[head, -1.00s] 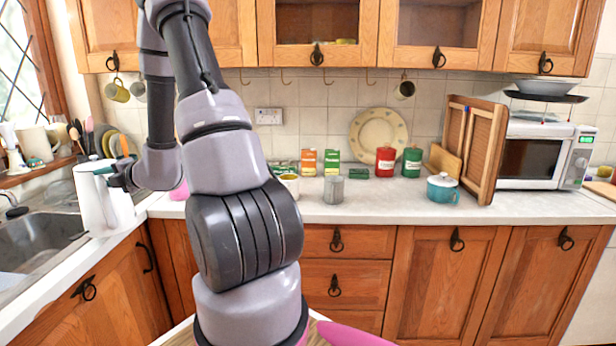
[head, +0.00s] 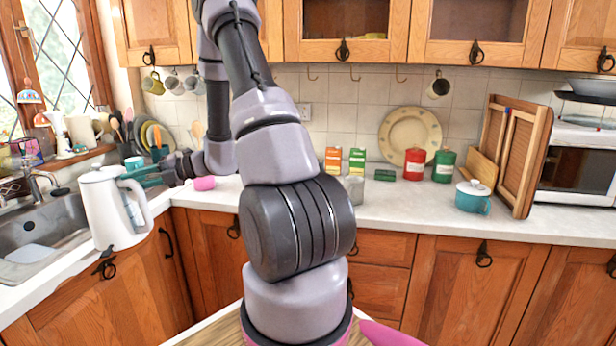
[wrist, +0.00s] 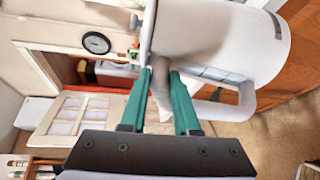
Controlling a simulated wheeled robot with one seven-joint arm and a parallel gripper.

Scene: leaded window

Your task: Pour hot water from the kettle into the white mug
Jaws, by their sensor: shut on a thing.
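The white kettle (head: 103,208) stands nearly upright at the left by the sink. Its lower end overlaps the counter's front edge, and I cannot tell if it is clear of the counter. My gripper (head: 138,178) has teal fingers and is shut on the kettle handle (head: 148,213). The wrist view shows the fingers (wrist: 165,85) on either side of the pale handle, with the kettle body (wrist: 245,40) beside them. No white mug is clearly seen on the counter; my arm hides part of it. Several mugs (head: 173,84) hang on the back wall.
The sink (head: 45,225) and tap (head: 38,188) lie left of the kettle. A pink item (head: 204,184) sits on the counter behind. A glass (head: 353,188), red canister (head: 414,164), green canister (head: 444,165) and teal pot (head: 472,197) stand right. The counter front (head: 420,212) is clear.

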